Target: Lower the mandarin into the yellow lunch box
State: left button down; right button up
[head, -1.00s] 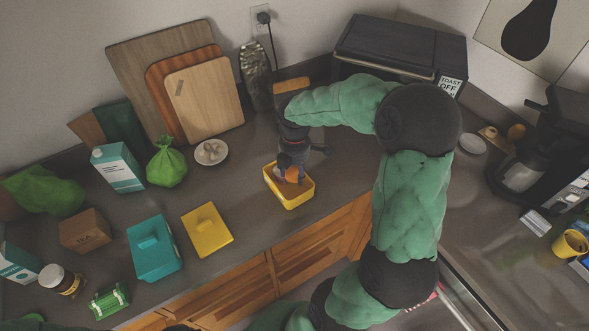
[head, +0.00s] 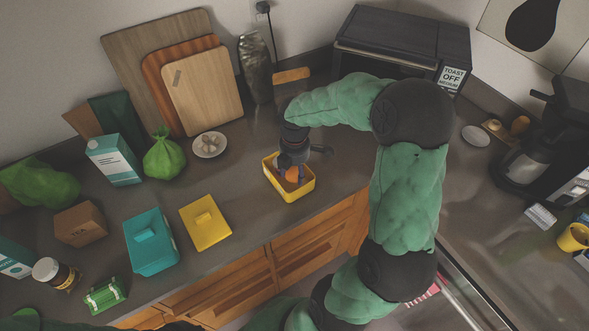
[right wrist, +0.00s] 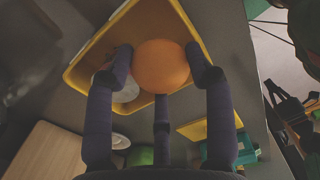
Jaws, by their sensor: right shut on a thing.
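The yellow lunch box (head: 297,191) stands uncovered on the grey counter in the head view. My right gripper (head: 291,170) is down at the lunch box, shut on the mandarin (head: 292,174). In the right wrist view the orange mandarin (right wrist: 160,66) sits between the fingers of my right gripper (right wrist: 163,72), with the box wall (right wrist: 100,47) around and behind it. Whether the mandarin touches the box floor I cannot tell. Something pale lies in the box beside the mandarin, partly hidden by a finger. My left gripper is not in view.
A yellow lid (head: 206,223) and a teal lunch box (head: 151,242) lie to the left. A white dish (head: 209,145) and a green bag (head: 164,158) stand behind them. The black toaster oven (head: 400,45) is at the back. Counter between lid and box is clear.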

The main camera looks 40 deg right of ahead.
aim_at(295, 170)
jog(key=shift+f, duration=0.4)
dwell(0.8)
jog(key=o, duration=1.3)
jog(key=shift+r, duration=0.1)
notch_tip(295, 170, up, 12)
jog(key=shift+f, duration=0.1)
